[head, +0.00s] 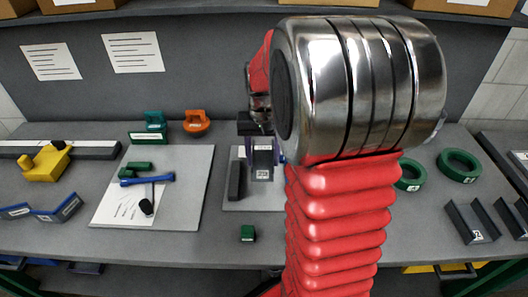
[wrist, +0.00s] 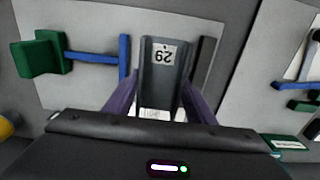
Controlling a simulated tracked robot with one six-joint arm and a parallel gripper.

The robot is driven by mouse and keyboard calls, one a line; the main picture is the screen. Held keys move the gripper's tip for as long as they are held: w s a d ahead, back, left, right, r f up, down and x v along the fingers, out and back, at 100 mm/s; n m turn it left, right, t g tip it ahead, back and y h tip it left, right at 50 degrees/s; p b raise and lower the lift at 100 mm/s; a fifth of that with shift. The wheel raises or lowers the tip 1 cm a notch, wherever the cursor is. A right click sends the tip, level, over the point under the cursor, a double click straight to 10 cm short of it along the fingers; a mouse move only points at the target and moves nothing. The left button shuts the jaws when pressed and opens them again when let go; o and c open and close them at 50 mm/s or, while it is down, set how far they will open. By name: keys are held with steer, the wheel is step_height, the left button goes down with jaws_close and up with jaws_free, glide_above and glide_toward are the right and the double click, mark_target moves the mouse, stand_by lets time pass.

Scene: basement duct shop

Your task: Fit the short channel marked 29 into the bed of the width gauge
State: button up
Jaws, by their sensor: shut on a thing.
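The short channel marked 29 (wrist: 160,75) is gripped between my purple fingers, its label showing upside down in the wrist view. My gripper (wrist: 160,100) is shut on it. In the head view the channel (head: 263,172) hangs from my gripper (head: 262,142) over the width gauge's grey plate (head: 232,203). In the wrist view, the gauge (wrist: 100,90) has a dark bar (wrist: 205,62) to the channel's right and a blue jaw (wrist: 124,58) on a rod with a green block (wrist: 38,57) to its left. Whether the channel touches the bed cannot be told; my arm hides the gauge's right part.
A board (head: 183,175) with paper and a blue-handled tool (head: 147,180) lies to the left. Green rings (head: 459,165) and other channels (head: 472,222) are on the right. The front table edge is partly clear.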

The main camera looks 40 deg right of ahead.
mark_target(263, 165)
steer(key=shift+f, duration=1.8)
steer(key=shift+f, duration=2.1)
steer(key=o, duration=1.2)
steer(key=shift+r, duration=0.1)
step_height(263, 165, up, 14)
steer(key=shift+f, duration=0.2)
steer(key=shift+w, duration=0.1)
stand_by(0.3)
